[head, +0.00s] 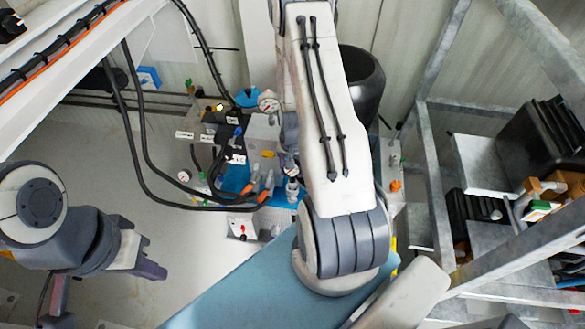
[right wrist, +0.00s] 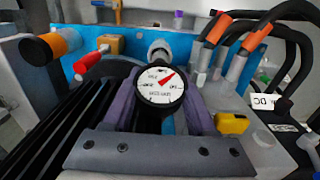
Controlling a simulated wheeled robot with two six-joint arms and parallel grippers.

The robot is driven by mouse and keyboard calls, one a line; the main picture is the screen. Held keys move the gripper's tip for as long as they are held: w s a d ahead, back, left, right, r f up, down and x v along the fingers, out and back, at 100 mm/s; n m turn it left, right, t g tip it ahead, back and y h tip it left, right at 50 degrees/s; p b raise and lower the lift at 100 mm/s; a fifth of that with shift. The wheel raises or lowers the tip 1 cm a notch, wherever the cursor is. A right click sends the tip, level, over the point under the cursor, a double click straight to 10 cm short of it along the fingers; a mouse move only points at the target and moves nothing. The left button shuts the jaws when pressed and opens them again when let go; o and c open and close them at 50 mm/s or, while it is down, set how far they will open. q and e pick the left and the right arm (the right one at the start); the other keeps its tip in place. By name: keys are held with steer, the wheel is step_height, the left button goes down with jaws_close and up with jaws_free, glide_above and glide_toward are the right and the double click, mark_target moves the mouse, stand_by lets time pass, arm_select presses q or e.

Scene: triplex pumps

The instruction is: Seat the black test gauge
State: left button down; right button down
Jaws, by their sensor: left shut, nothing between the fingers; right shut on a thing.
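The black test gauge (right wrist: 160,84) has a black rim, a white face and a red pointer. In the right wrist view my right gripper (right wrist: 158,108) is shut on it, with a purple finger on each side. A round metal fitting (right wrist: 158,50) shows just beyond the gauge; whether they touch I cannot tell. The gauge's stem is hidden. In the head view my right arm covers much of the work area, and I cannot clearly make out its fingertips. My left gripper (head: 150,269) is shut and empty at the left, away from the pump equipment.
An orange-capped black part (right wrist: 52,44) and a red-handled valve (right wrist: 92,62) are left of the gauge. Orange-sleeved hoses (right wrist: 218,30) and a yellow block (right wrist: 232,123) are right. A metal shelf rack (head: 435,170) stands right. The floor near my left gripper is clear.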

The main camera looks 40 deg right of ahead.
steer(key=shift+f+b, duration=0.85)
steer(key=shift+f, duration=0.6)
steer(key=shift+c, duration=0.6)
jaws_free()
step_height(320, 180, up, 10)
steer(key=shift+r+p, duration=0.2)
steer(key=shift+p, duration=0.9)
